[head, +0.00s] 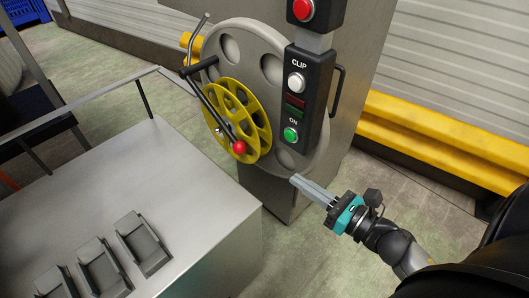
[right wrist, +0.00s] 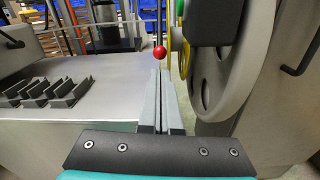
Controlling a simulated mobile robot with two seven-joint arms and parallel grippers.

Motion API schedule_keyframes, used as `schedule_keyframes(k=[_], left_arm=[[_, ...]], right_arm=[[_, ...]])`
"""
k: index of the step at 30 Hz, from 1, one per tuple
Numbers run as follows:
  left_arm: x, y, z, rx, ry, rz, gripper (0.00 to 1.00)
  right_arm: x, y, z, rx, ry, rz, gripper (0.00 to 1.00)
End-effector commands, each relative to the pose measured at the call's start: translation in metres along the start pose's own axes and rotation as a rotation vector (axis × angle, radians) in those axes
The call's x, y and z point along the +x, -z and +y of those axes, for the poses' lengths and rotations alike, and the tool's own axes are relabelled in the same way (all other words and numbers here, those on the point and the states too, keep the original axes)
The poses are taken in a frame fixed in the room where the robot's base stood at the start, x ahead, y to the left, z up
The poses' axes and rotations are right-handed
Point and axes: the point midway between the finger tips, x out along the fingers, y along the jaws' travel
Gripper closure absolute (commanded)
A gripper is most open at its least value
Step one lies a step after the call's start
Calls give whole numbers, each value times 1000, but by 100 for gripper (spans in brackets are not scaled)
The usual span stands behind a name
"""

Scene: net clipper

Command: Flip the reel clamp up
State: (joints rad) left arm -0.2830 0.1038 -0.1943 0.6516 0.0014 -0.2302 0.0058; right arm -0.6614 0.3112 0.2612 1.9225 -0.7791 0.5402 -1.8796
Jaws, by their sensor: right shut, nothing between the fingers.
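A yellow spoked reel (head: 236,112) is mounted on a large grey disc (head: 232,42) on the machine's front. A dark clamp lever (head: 212,108) lies across the reel and slants down to a red ball knob (head: 239,147) near the reel's lower edge. My right gripper (head: 296,181) is shut and empty. It is below and to the right of the knob, apart from it. In the right wrist view the red knob (right wrist: 159,52) shows just beyond the fingertips (right wrist: 161,74), and the reel is seen edge-on. My left gripper is not in view.
A control panel (head: 307,95) with CLIP and ON buttons stands right of the reel. A grey metal table (head: 190,200) with several angled holders (head: 143,243) is at lower left. Yellow barriers (head: 440,143) run along the wall behind. Open floor lies right of the table.

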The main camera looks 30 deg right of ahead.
Motion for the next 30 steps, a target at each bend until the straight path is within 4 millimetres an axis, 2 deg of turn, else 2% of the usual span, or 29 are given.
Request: schedule_keyframes(k=[7, 17, 24, 30], left_arm=[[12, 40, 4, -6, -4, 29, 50], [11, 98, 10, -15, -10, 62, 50], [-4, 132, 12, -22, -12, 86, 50], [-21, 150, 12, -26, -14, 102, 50]], right_arm=[[17, 51, -23, 244, 118, -15, 100], [49, 68, -18, 50, 78, -117, 100], [71, 78, -14, -88, 61, -194, 100], [85, 82, -10, -181, 55, -247, 100]])
